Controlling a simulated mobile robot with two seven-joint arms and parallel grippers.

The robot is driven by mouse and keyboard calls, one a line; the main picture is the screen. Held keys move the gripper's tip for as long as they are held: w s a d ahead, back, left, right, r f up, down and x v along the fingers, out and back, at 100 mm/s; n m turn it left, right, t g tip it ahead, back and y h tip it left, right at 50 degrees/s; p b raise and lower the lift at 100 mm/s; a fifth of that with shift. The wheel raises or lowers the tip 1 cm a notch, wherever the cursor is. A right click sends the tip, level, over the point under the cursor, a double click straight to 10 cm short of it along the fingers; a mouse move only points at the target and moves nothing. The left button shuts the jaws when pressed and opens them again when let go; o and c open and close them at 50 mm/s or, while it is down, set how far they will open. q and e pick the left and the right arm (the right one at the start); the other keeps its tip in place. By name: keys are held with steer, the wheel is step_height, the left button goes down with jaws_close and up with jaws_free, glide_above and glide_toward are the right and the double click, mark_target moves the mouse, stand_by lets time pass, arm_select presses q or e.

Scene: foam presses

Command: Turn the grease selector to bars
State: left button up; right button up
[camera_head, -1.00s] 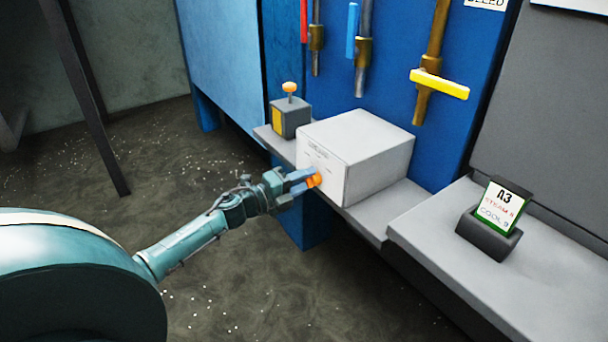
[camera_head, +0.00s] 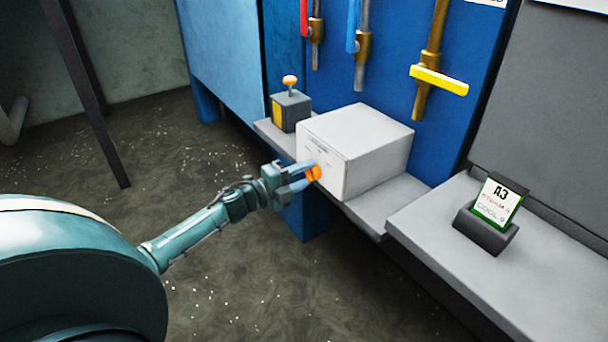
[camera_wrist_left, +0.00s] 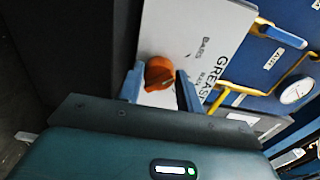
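The grease selector is an orange knob (camera_head: 313,173) on the front face of a pale box (camera_head: 372,150) on a grey ledge. In the left wrist view the knob (camera_wrist_left: 158,73) lies between the fingertips, by a white panel lettered "GREASE" and "BARS" (camera_wrist_left: 205,48). My left gripper (camera_head: 303,177) is at the box's front with its blue fingers apart. One finger is close to the knob, and a gap shows on the other side. I cannot tell whether either finger touches it. The knob's exact pointing is unclear. My right gripper is not in view.
A small grey box with an orange-topped lever (camera_head: 291,108) stands left of the pale box. Red, blue and yellow (camera_head: 439,81) valve handles hang on the blue panel behind. A card in a dark holder (camera_head: 487,230) sits on the right ledge. Floor in front is open.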

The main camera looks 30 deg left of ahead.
arm_select(q)
steer(key=o, duration=0.4)
steer(key=v, duration=1.3)
steer(key=shift+s, duration=0.1)
